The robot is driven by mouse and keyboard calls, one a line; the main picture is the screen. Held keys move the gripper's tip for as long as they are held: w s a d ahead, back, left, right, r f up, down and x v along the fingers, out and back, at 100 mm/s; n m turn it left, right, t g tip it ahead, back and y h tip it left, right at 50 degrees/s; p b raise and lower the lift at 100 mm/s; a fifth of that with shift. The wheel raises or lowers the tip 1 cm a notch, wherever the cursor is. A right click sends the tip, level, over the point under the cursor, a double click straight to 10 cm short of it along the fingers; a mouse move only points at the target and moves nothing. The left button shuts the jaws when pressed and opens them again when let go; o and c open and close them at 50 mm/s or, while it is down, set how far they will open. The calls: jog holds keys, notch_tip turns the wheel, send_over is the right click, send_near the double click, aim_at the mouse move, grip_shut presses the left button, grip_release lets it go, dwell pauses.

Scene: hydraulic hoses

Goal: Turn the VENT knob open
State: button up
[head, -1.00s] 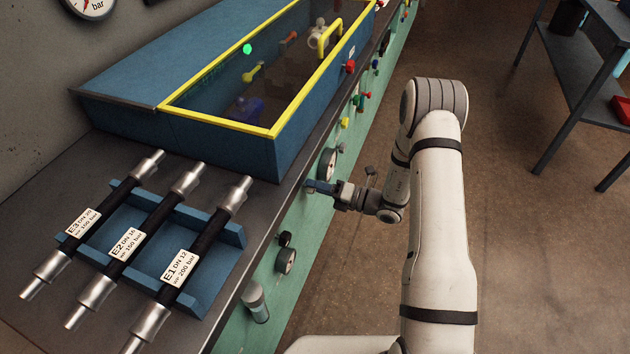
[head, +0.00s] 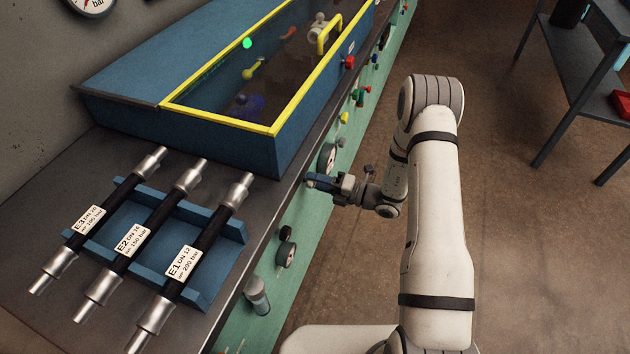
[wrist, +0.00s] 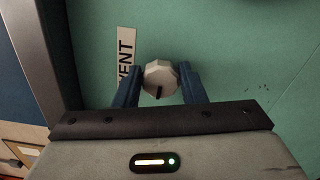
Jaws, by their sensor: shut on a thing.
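The VENT knob (wrist: 160,78) is a pale, faceted knob with a dark pointer mark, on the green panel in the wrist view. The mark points toward the bottom of that view, slightly left. A white VENT label (wrist: 126,58) is beside it on the left. My gripper (wrist: 161,84) has its two blue fingers shut on the knob, one at each side.
A blue box with a yellow-framed clear lid (head: 222,122) stands on the bench. Hoses E1 (head: 200,245), E2 and E3 lie in a blue rack (head: 230,232) at left. A gauge (head: 327,157) is close to my gripper. Floor at right is clear up to a shelf (head: 570,95).

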jog(key=o, duration=0.7)
jog(key=shift+w+d, duration=0.15)
jog(key=o, duration=0.3)
jog(key=v, duration=0.7)
jog(key=shift+s+d, duration=0.25)
jog(key=shift+d, duration=0.05)
